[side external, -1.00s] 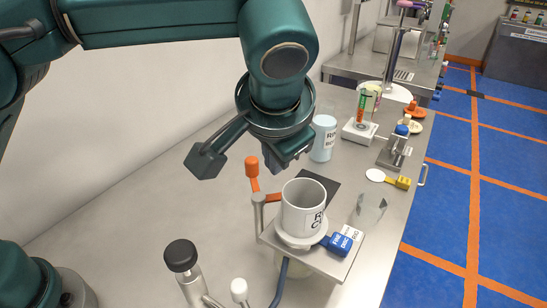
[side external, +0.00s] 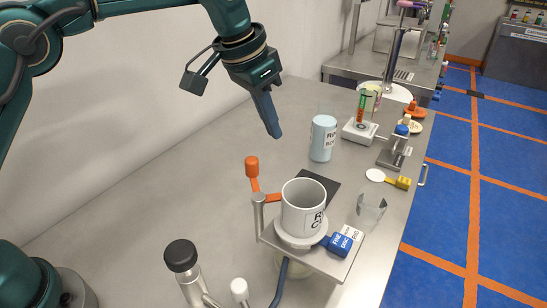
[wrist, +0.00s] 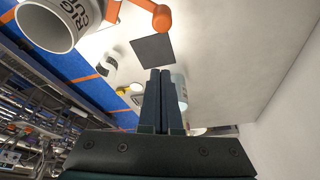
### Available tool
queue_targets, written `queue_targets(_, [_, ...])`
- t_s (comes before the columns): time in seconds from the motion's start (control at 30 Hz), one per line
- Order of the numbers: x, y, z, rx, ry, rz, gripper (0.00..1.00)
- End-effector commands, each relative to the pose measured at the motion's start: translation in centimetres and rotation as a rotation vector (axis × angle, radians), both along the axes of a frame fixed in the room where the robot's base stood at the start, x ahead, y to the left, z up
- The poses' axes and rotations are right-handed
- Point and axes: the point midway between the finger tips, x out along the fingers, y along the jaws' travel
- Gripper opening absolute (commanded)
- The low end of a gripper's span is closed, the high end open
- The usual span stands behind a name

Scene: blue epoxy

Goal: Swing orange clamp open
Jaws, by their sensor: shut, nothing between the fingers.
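The orange clamp (side external: 253,172) has an upright orange knob and a short orange arm, beside a grey post and the white cup (side external: 303,207). In the wrist view the orange clamp (wrist: 158,14) is at the top, with its arm running to the cup (wrist: 55,22). My gripper (side external: 276,134) is shut and empty, pointing down in the air above and behind the clamp, apart from it. In the wrist view its two fingers (wrist: 160,75) lie together.
A light blue labelled cup (side external: 323,138) and a dark square (side external: 318,185) are behind. A black-knobbed post (side external: 182,257) stands in front. The bench left of the clamp is clear.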

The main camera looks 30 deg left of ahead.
Motion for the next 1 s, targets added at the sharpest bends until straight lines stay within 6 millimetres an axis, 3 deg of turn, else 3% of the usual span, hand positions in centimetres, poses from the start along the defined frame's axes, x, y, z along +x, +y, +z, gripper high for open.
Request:
queue_targets(0.23, [1.4,-0.6,-4.9,0.001,0.005,0.0,0.0])
queue_targets(0.7, [-1.7,0.7,-4.4,0.0,-0.001,0.0,0.0])
queue_targets(1.0, [-2.3,0.9,-4.4,0.001,-0.002,0.002,0.0])
